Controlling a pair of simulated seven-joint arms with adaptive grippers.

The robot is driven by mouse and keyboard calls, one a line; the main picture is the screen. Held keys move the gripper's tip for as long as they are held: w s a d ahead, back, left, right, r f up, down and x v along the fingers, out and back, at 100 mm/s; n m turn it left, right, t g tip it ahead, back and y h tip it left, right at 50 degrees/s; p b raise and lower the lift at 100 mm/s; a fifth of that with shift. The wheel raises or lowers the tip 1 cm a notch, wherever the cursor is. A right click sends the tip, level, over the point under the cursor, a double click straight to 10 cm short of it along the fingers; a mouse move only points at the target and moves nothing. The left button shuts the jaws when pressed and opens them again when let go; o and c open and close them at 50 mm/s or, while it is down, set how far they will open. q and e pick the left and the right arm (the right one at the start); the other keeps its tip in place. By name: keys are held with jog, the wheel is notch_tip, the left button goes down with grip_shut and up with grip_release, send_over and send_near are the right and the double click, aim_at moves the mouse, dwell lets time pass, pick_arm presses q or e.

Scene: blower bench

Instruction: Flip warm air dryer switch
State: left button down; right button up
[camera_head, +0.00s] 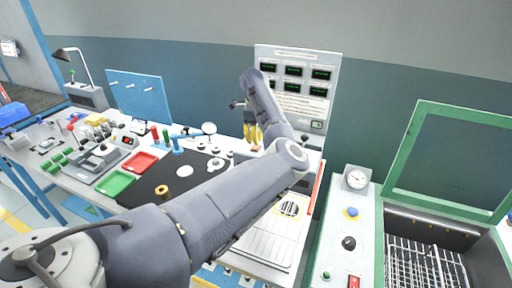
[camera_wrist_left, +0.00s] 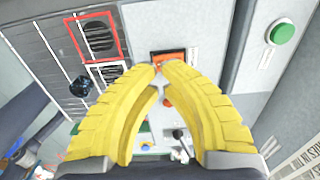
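My left gripper (camera_head: 255,146) is in front of the tall panel in the head view, its yellow fingers pointing down. In the left wrist view its fingers (camera_wrist_left: 160,67) curve together with the tips meeting or almost meeting, and nothing is clearly held. An orange-red switch (camera_wrist_left: 168,56) in a dark frame sits on a grey face right at the fingertips. The fingers cover its lower part, so I cannot tell whether they touch it. The switch cannot be made out in the head view. My right gripper is in neither view.
A green button (camera_wrist_left: 283,33) on a grey box is to the right of the fingers. A black knob (camera_wrist_left: 80,87) and a red-framed vent (camera_wrist_left: 97,37) are to the left. The panel with displays (camera_head: 293,103) stands behind my arm. Red (camera_head: 141,162) and green trays (camera_head: 115,183) lie on the bench.

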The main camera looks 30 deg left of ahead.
aim_at(255, 148)
pick_arm(q)
jog(key=shift+f, duration=1.95)
dwell(1.3)
jog(key=shift+r, duration=3.55)
